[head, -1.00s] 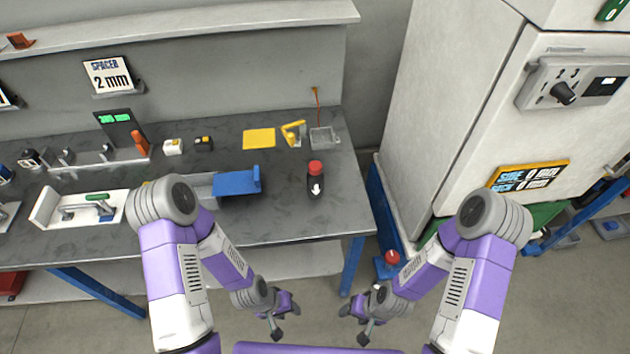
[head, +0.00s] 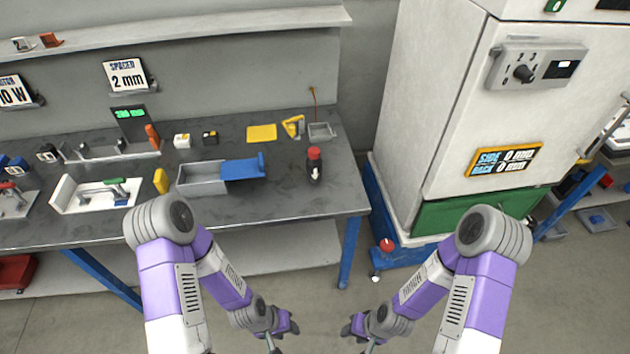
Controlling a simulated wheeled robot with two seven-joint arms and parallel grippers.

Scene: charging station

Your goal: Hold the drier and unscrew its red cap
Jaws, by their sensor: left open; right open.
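The drier (head: 315,172) is a small dark bottle with a white mark on its front. It stands upright near the right end of the workbench. Its red cap (head: 314,153) sits on top. My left gripper (head: 275,344) is open and empty at the bottom of the view, in front of the bench and well short of the drier. My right gripper (head: 366,346) is open and empty to the right of it, also low and apart from the drier. The fingertips of both are partly cut off by the lower edge.
A grey tray with a blue part (head: 243,169) lies left of the drier. A yellow plate (head: 262,133), a yellow bracket (head: 293,126) and a small grey tray (head: 321,131) lie behind it. The bench's front edge (head: 270,219) and a white cabinet (head: 455,110) bound the space.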

